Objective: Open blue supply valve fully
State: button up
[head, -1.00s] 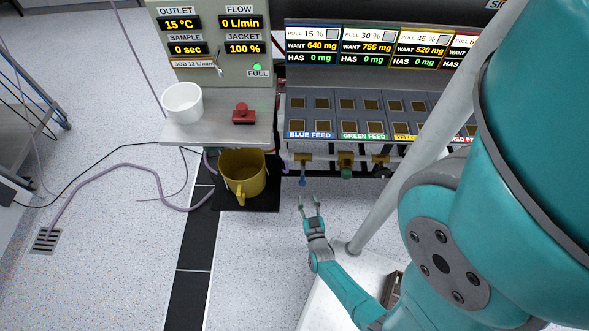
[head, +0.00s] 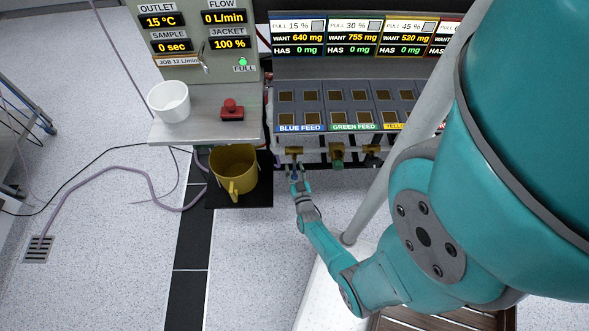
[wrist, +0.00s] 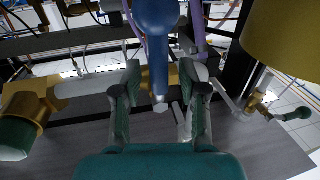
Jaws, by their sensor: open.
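The blue supply valve (head: 294,172) hangs below the brass fitting under the blue feed panel (head: 300,127). In the wrist view its blue lever (wrist: 156,45) points down from the top centre, narrowing to a thin lower end. My gripper (head: 300,186) is right at the valve in the head view. In the wrist view my gripper (wrist: 160,88) is open, with one finger on each side of the lever. I see gaps beside the lever, so neither finger seems to press on it. The valve's upper part is hidden in the wrist view.
A green valve (head: 337,160) sits just right of the blue one, on a brass body (wrist: 28,95). A yellow mug (head: 233,172) stands on a black mat to the left.

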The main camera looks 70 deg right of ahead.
grip_shut()
